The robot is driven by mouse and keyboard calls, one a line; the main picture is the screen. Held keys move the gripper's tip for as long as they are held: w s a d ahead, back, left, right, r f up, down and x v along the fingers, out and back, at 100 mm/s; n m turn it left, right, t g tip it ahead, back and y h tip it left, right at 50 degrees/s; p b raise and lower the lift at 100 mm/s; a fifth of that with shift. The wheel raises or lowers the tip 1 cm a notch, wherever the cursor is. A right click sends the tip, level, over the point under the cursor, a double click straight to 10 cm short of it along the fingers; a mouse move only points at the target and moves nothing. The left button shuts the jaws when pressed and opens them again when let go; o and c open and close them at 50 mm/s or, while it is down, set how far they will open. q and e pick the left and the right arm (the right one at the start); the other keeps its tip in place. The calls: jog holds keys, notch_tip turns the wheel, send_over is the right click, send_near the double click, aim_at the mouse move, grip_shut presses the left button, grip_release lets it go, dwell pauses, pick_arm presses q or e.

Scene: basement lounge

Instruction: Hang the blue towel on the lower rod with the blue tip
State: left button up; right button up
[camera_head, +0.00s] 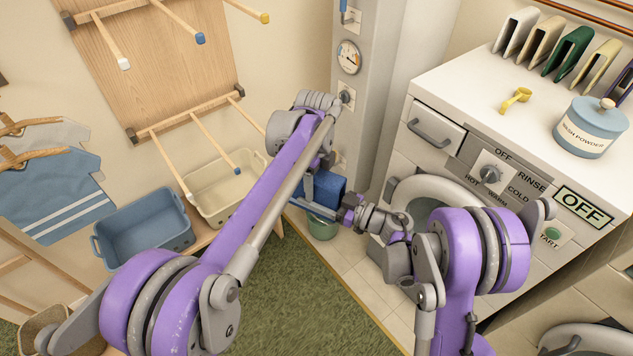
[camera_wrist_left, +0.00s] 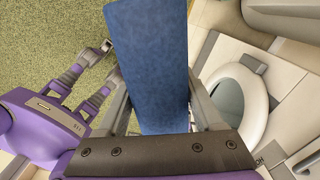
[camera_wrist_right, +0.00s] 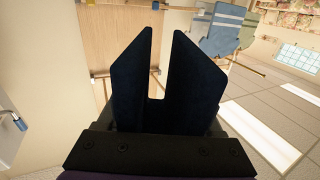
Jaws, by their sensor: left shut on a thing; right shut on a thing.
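The blue towel (camera_head: 325,188) is in the middle of the head view, off the rods, partly hidden behind my left arm. My left gripper (camera_wrist_left: 160,90) is shut on the towel (camera_wrist_left: 150,45), which stretches out between its fingers in the left wrist view. My right gripper (camera_head: 345,214) is beside the towel's lower right. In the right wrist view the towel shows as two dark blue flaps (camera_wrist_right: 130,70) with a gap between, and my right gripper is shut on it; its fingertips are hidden. The lower rod with the blue tip (camera_head: 216,144) is bare, left of my left arm.
Other lower rods (camera_head: 167,160) and upper rods (camera_head: 180,20) stick out from the wooden board (camera_head: 165,70). A blue basket (camera_head: 150,228) and cream basket (camera_head: 215,190) stand below. A white washing machine (camera_head: 470,105) is at right. A green bucket (camera_head: 322,230) stands below the towel.

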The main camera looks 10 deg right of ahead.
jog(key=o, duration=1.3)
jog(key=shift+s+a, duration=0.3)
jog(key=shift+o, duration=1.3)
jog(key=shift+d, duration=0.1)
